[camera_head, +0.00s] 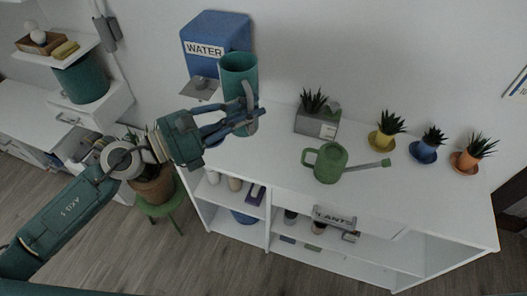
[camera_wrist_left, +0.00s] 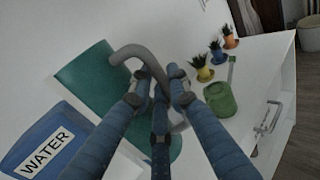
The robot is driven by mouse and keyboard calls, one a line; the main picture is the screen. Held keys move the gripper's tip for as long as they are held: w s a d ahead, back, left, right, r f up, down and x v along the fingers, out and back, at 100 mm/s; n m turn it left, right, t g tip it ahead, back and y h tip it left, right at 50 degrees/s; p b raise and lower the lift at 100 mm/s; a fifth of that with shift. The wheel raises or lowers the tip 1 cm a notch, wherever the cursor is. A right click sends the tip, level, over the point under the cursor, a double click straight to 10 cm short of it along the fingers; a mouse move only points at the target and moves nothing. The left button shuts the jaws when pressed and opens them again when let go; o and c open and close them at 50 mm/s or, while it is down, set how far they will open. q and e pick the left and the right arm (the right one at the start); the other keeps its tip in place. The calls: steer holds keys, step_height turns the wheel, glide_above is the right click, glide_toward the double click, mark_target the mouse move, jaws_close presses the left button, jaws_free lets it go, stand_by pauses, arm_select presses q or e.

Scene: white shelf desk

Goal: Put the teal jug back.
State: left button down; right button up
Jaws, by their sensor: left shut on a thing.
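The teal jug (camera_head: 238,68) is upright with its open top up, just right of the blue WATER dispenser (camera_head: 214,32) at the back left of the white desk. Its curved grey handle (camera_head: 248,92) faces my left gripper (camera_head: 250,117), which is shut on it. The gripper hides part of the jug's lower body, and I cannot tell if its base touches the desk. In the left wrist view the jug (camera_wrist_left: 88,82) lies behind the blue fingers, with the grey handle (camera_wrist_left: 133,52) between them. My right gripper is not in view.
The dispenser has a small grey tray (camera_head: 200,89). On the desk (camera_head: 268,155) are a grey planter (camera_head: 318,122), a green watering can (camera_head: 328,162) and yellow (camera_head: 382,141), blue (camera_head: 424,151) and orange (camera_head: 463,161) plant pots. The front left desk top is clear.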

arm_select(q)
steer(key=w+d+n+t+y+p, duration=0.1)
steer(key=w+d+p, duration=0.1)
steer(key=w+d, duration=0.45)
step_height(320, 180, down, 20)
steer(key=a+b, duration=0.1)
steer(key=b, duration=0.8)
steer(key=shift+a+f+b, duration=0.15)
steer(key=shift+b, duration=0.25)
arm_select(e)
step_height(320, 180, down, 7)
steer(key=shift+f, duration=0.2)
arm_select(q)
steer(key=shift+w, duration=0.1)
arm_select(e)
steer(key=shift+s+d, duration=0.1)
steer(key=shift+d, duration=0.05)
